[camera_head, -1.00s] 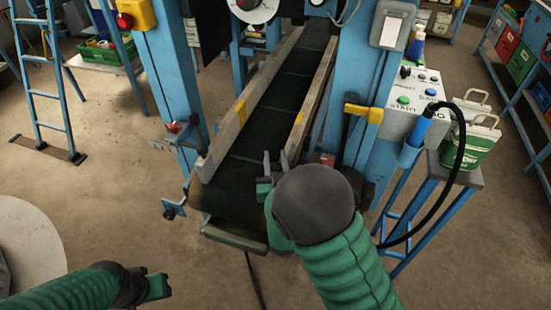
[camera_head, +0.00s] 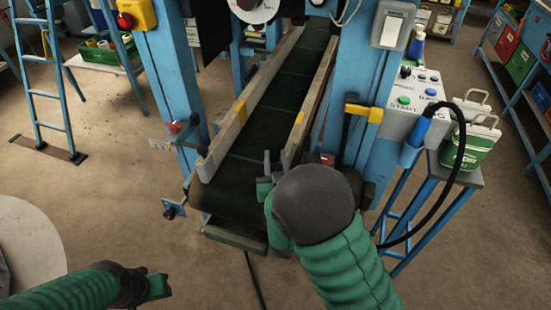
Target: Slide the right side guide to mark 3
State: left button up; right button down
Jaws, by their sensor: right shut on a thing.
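The right side guide (camera_head: 309,101) is a long, light wooden rail with a yellow patch, along the right edge of the dark conveyor belt (camera_head: 268,131). My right gripper (camera_head: 275,163) is at the near end of this guide and is shut on it; my dark wrist hides part of the contact. The left side guide (camera_head: 234,122) runs along the belt's other edge. The mark numbers cannot be made out. My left gripper (camera_head: 158,287) is low at the left, away from the conveyor, and too small to tell open from shut.
Blue machine posts (camera_head: 173,80) flank the belt. A blue ladder (camera_head: 44,85) stands at the left. The floor at the left front is mostly clear.

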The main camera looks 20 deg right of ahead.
jog(key=w+a, duration=0.1)
jog(key=a, duration=0.1)
jog(key=shift+w+a, duration=0.3)
jog(key=shift+w, duration=0.1)
jog(key=c, duration=1.1)
grip_release()
jog(key=shift+o, duration=0.2)
jog(key=shift+f, duration=0.1)
